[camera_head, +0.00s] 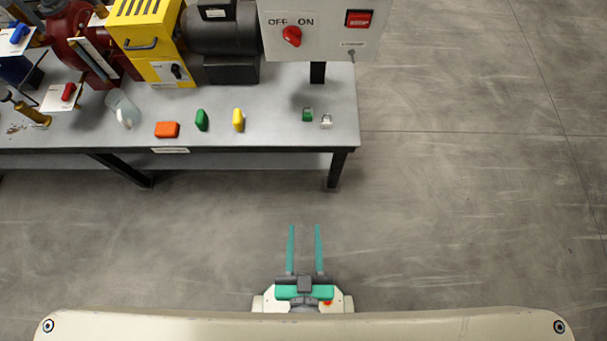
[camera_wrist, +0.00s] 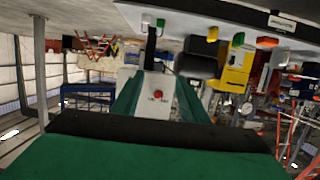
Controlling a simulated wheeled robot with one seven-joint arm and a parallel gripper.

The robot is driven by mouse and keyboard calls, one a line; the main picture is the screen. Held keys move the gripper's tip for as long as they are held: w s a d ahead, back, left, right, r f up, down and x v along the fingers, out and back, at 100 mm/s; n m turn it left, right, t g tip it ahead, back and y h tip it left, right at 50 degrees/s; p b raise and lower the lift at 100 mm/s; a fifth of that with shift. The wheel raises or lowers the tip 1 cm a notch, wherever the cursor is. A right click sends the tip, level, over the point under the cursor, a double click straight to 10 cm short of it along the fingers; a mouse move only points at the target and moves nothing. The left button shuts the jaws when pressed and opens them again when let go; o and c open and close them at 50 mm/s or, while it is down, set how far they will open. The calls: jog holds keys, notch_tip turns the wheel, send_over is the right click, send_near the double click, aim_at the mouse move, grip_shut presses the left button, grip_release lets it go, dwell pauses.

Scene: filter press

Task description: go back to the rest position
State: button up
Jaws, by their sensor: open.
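My gripper (camera_head: 305,228) is open and empty, with its two teal fingers apart and parallel. In the head view it is over the bare floor close to my body, clear of the workbench (camera_head: 265,110). In the wrist view the green fingers (camera_wrist: 158,90) show in front, with nothing between them at close range. The wrist picture shows the bench scene upside down, with the bench along the top.
On the bench are an orange block (camera_head: 167,129), a green piece (camera_head: 202,120), a yellow piece (camera_head: 238,119), a small green padlock (camera_head: 307,114) and a whitish padlock (camera_head: 327,121). Behind them stand a yellow machine (camera_head: 150,35) and a switch panel (camera_head: 325,25). Floor at right is clear.

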jog(key=s+r, duration=0.2)
jog(key=r, duration=0.1)
jog(key=shift+a, duration=0.1)
dwell(2.1)
jog(key=shift+c, duration=0.9)
